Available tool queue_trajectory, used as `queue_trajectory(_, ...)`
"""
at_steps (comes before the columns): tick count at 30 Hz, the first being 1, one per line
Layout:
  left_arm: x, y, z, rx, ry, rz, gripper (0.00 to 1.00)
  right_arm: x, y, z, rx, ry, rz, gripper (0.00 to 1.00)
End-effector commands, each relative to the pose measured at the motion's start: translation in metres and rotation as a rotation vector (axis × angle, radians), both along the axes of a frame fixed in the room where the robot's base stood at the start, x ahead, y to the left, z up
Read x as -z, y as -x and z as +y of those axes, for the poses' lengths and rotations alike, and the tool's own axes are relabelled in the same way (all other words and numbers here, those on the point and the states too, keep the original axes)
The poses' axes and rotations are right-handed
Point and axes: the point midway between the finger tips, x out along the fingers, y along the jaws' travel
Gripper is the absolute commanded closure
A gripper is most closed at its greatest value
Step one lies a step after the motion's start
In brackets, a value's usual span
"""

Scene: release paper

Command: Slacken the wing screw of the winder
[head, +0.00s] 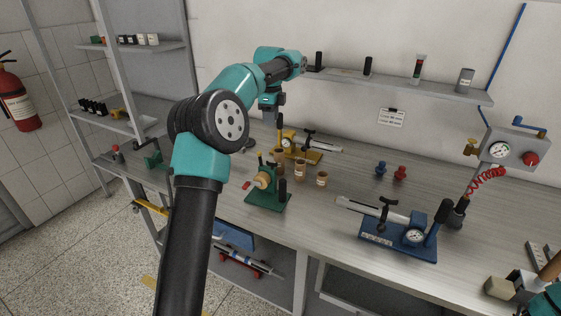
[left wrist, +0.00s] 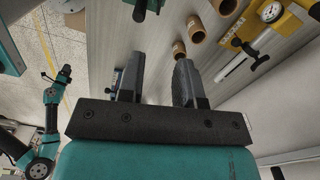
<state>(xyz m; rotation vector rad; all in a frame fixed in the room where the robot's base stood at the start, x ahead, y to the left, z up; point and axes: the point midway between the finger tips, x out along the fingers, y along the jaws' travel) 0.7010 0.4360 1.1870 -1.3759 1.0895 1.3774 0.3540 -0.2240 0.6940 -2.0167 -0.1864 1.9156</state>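The winder (head: 266,192) is a green stand with a tan roll on the bench, left of centre in the head view. A dark upright part stands at its right side. Its wing screw is too small to make out surely. A green and black part at the top edge of the left wrist view (left wrist: 146,7) may belong to it. My left gripper (head: 268,114) is above the bench, behind and above the winder. In the left wrist view its two fingers (left wrist: 158,82) stand apart with nothing between them. Only a teal piece of my right arm shows at the lower right corner; its fingers do not show.
Several brown cups (head: 300,171) stand right of the winder. A yellow gauge device (head: 301,152) is behind them. A blue gauge device (head: 398,243) is at the front right. Red and blue pegs (head: 400,173) stand farther back. A wall shelf (head: 400,84) hangs above.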

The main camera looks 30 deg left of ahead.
Motion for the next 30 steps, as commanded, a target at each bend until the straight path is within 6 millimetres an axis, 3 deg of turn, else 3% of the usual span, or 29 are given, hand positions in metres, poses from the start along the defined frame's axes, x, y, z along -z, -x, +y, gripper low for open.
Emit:
queue_trajectory(14,0.009,0.000,-0.001,0.001,0.001,0.003,0.68,0.000,0.000,0.000,0.000,0.000,0.000,0.39)
queue_trajectory(30,0.092,0.000,-0.001,0.001,0.003,0.002,0.68,0.000,0.000,0.000,0.000,0.000,0.000,0.39)
